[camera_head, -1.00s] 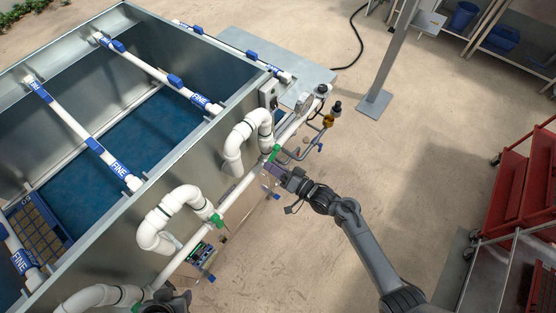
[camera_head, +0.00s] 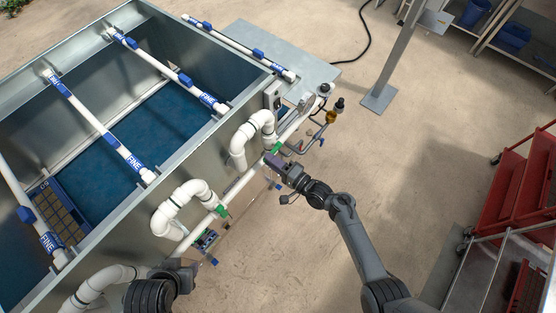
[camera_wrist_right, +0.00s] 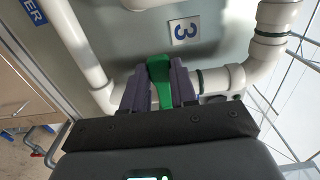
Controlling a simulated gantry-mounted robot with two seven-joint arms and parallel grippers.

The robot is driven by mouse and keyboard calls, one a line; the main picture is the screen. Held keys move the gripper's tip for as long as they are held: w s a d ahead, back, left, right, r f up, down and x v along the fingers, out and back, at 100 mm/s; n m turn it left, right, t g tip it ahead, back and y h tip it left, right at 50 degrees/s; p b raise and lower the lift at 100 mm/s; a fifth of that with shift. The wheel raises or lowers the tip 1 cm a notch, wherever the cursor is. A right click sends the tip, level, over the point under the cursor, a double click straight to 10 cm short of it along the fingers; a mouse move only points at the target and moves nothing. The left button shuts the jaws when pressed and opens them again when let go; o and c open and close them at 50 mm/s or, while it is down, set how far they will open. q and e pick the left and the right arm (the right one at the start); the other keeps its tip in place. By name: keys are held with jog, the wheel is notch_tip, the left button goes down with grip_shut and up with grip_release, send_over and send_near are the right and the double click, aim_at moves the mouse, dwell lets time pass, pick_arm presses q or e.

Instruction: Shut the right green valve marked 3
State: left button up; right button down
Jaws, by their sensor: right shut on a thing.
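The green valve handle marked 3 (camera_wrist_right: 160,82) stands between the two purple fingers of my right gripper (camera_wrist_right: 160,90) in the right wrist view. The fingers are shut on it. The label 3 (camera_wrist_right: 185,30) is on the grey wall just beyond it. In the head view, the same green valve (camera_head: 276,148) is on the white pipe, and my right gripper (camera_head: 272,159) reaches it from below right. My left gripper (camera_head: 185,268) is partly in view at the lower left, near the white pipe; its fingers cannot be made out.
Another green valve (camera_head: 221,210) sits lower left on the same pipe. White bent pipes (camera_head: 180,200) rise along the metal tank wall (camera_head: 215,150). A grey post (camera_head: 385,70) and red carts (camera_head: 508,185) stand to the right. Open floor lies between.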

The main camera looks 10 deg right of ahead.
jog(key=shift+r, duration=0.1)
dwell(0.3)
jog(key=c, duration=0.9)
grip_release()
jog(key=v, duration=1)
jog(key=shift+s+d, duration=0.25)
jog(key=shift+s, duration=0.05)
